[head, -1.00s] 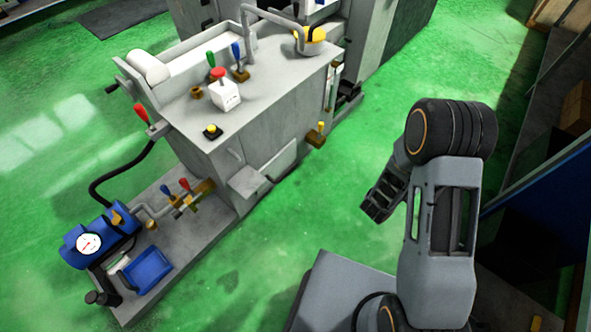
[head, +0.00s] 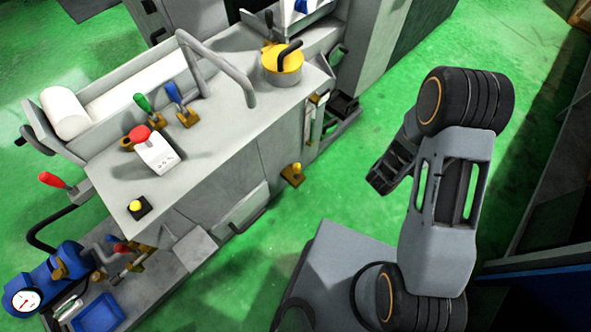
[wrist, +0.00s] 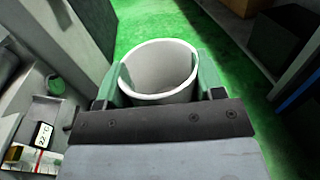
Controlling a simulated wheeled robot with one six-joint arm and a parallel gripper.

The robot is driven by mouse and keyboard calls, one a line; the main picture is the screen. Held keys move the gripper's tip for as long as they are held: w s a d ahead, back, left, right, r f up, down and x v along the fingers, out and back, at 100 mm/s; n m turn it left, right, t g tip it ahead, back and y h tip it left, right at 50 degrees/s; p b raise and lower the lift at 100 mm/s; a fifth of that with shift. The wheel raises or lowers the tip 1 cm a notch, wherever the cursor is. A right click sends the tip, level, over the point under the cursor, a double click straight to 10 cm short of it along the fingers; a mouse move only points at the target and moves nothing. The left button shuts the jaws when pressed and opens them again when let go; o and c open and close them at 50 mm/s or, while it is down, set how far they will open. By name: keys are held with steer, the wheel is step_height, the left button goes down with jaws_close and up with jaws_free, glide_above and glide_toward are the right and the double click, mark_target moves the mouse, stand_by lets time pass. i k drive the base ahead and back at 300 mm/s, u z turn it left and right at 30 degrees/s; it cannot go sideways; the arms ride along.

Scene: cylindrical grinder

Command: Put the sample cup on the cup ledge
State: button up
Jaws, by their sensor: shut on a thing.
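The sample cup (wrist: 158,72), white and round with an open top, is held between the two greenish fingers of my gripper (wrist: 161,80) in the wrist view. The cup looks empty, with its rim facing the camera and green floor beyond it. In the head view my arm hides the cup and the fingers. A flat grey ledge (head: 195,249) juts from the near side of the grey machine in the head view. I cannot tell for sure that it is the cup ledge. The held cup is apart from any surface I can see.
The grey machine (head: 250,150) carries a red button on a white box (head: 153,150), coloured levers and a yellow round part (head: 282,65). A blue tray (head: 97,313) sits at lower left. Green floor is clear between machine and arm. Dark shelving stands at right.

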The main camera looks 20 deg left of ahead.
mark_target(195, 247)
steer(key=i, duration=1.3)
steer(key=u, duration=5.35)
steer(key=i, duration=1)
